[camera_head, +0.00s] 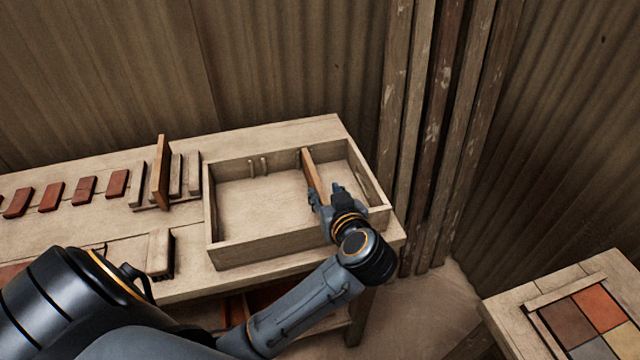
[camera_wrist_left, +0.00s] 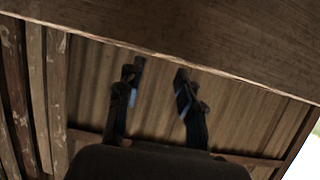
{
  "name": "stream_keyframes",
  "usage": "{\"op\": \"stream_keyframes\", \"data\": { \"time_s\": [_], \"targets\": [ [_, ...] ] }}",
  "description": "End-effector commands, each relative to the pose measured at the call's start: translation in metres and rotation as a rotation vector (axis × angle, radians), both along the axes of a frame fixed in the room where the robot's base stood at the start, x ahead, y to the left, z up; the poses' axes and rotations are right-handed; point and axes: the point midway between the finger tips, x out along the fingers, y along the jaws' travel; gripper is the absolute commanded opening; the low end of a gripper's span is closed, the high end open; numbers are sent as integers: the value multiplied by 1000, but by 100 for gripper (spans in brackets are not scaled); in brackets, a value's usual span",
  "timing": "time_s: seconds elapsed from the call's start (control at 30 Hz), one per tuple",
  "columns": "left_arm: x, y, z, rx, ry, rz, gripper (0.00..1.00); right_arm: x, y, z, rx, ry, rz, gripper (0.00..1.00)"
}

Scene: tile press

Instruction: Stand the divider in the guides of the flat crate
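The flat crate (camera_head: 230,251) is an open wooden box on the workbench. A brown divider (camera_head: 313,172) stands on edge inside it, right of the middle, running from the back wall toward the front. Its near end is partly hidden by my left gripper (camera_head: 336,196), and I cannot tell whether both ends sit in guides. Small upright guides (camera_head: 258,166) show on the back wall to its left. My left gripper is over the crate's front right part, beside the divider's near end. In the left wrist view its fingers (camera_wrist_left: 158,78) are apart with nothing between them. My right gripper is out of view.
Another brown board (camera_head: 161,172) stands in a slotted rack (camera_head: 138,187) left of the crate. Several red tiles (camera_head: 52,197) lie further left. A wooden block (camera_head: 160,254) sits at the bench front. A second table (camera_head: 515,325) with colored tiles is at lower right.

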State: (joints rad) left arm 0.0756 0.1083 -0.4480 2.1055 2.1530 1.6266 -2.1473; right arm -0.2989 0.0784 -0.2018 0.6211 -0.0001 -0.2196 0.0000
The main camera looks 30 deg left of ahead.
Motion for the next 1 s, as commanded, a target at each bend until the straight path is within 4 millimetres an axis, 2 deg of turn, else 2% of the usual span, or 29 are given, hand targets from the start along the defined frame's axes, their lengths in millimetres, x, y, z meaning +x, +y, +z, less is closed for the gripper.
{"op": "stream_keyframes", "data": {
  "time_s": [0.1,0.3,0.87,1.0],
  "targets": [
    [-13,-16,8,-4,-1,-1,37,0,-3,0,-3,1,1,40],
    [-25,-29,16,-2,-1,1,37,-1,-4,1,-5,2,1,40],
    [-26,-30,17,0,-3,1,37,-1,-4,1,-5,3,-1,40],
    [-21,-25,31,21,-99,-3,37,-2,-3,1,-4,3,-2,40]
  ]
}}
